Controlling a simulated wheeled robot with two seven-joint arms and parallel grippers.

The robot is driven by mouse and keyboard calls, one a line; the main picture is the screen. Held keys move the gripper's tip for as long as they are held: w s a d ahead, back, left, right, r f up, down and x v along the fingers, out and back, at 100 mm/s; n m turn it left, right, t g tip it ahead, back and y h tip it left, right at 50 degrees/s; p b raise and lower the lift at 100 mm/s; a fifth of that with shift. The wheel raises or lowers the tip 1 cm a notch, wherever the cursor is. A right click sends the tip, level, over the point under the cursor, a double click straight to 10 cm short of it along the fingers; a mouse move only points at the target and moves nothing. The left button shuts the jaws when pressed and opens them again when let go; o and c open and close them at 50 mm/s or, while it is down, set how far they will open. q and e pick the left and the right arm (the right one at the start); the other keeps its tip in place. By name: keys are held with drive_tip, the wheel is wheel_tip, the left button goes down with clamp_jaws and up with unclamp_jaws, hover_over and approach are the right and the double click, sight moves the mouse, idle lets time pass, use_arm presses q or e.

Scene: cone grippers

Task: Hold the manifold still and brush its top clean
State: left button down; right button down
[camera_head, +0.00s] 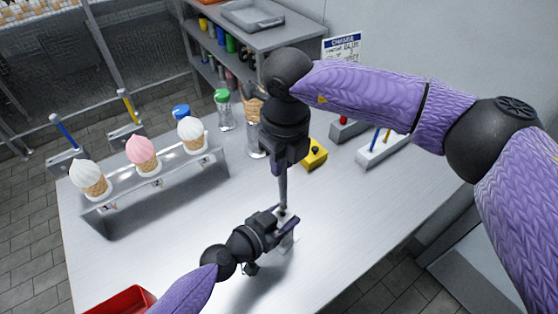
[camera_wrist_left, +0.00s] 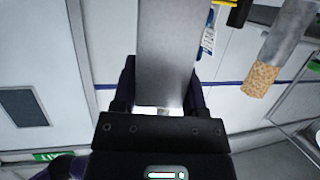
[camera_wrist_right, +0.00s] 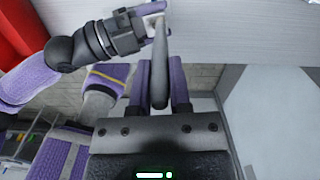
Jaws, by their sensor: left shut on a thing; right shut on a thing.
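The manifold (camera_head: 289,244), a small pale metal block, stands upright on the steel table. My left gripper (camera_head: 284,223) is shut on it from the left, and the block also shows as a grey slab between the fingers in the left wrist view (camera_wrist_left: 166,50). My right gripper (camera_head: 285,168) is above, shut on a slim grey brush (camera_head: 283,190) that points down. The brush's lower end is at the manifold's top; I cannot tell whether they touch. In the right wrist view the brush (camera_wrist_right: 159,72) runs toward my left gripper (camera_wrist_right: 148,22).
A metal stand (camera_head: 165,190) with three ice-cream cones is at the left. A yellow box (camera_head: 314,154) with a black top and a holder (camera_head: 383,149) with coloured sticks are at the back right. A green-capped bottle (camera_head: 224,112) stands behind. A red tray (camera_head: 122,301) is at the front left.

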drive_tip(key=shift+s+a+f, duration=0.1)
drive_tip(key=shift+s+a, duration=0.65)
drive_tip(key=shift+s, duration=0.1)
drive_tip(key=shift+w+d, duration=0.75)
drive_tip(key=shift+w, duration=0.05)
wheel_tip(320, 180, up, 6)
drive_tip(key=shift+r, duration=0.15)
